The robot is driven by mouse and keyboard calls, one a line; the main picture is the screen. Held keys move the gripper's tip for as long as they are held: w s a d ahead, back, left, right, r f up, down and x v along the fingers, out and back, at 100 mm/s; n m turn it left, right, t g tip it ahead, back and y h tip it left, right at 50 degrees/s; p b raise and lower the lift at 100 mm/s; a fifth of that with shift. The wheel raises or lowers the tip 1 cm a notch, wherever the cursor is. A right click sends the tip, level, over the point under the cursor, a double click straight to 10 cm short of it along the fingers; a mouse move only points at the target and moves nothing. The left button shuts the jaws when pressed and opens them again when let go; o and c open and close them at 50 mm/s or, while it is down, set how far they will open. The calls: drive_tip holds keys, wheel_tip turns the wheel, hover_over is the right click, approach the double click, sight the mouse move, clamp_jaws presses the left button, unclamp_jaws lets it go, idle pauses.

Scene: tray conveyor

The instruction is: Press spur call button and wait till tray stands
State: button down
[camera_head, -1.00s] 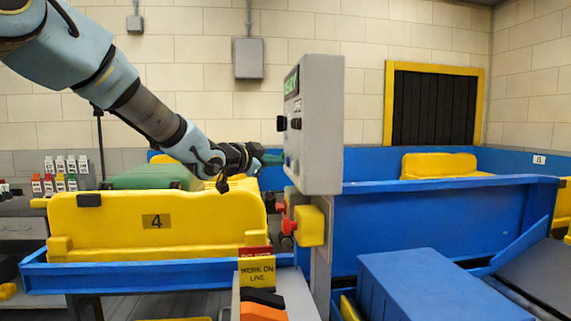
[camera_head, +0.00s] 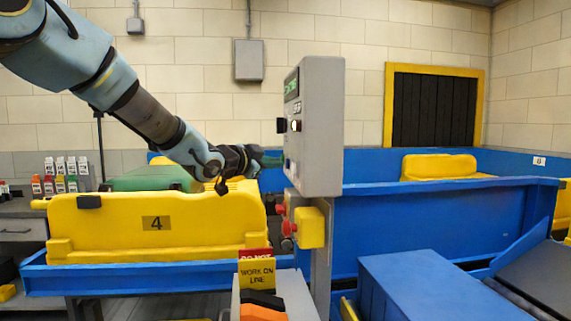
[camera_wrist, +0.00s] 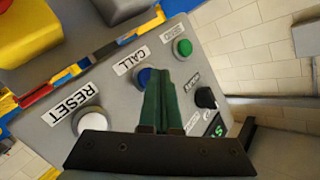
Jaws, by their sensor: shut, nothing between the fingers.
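The grey control box (camera_head: 322,125) stands on a post at the picture's middle, its button face turned left toward my gripper. In the wrist view this face (camera_wrist: 115,100) carries a blue button marked CALL (camera_wrist: 146,76), a white button marked RESET (camera_wrist: 87,121) and a green button (camera_wrist: 184,47). My gripper (camera_wrist: 166,72) is shut and empty, its green fingertips at the blue button and partly covering it; I cannot tell whether the button is pushed in. In the head view my gripper (camera_head: 274,160) reaches the box from the left. A yellow tray marked 4 (camera_head: 100,225) stands in the blue conveyor frame (camera_head: 150,277).
Red and yellow switch housings (camera_head: 309,227) sit below the box. A yellow sign (camera_head: 257,273) stands in front. Another yellow tray (camera_head: 440,166) lies behind the blue side wall (camera_head: 430,225) at right. A blue box (camera_head: 430,285) fills the front right.

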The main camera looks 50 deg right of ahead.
drive_tip(key=shift+w+a, duration=0.3)
drive_tip(key=shift+a, duration=0.15)
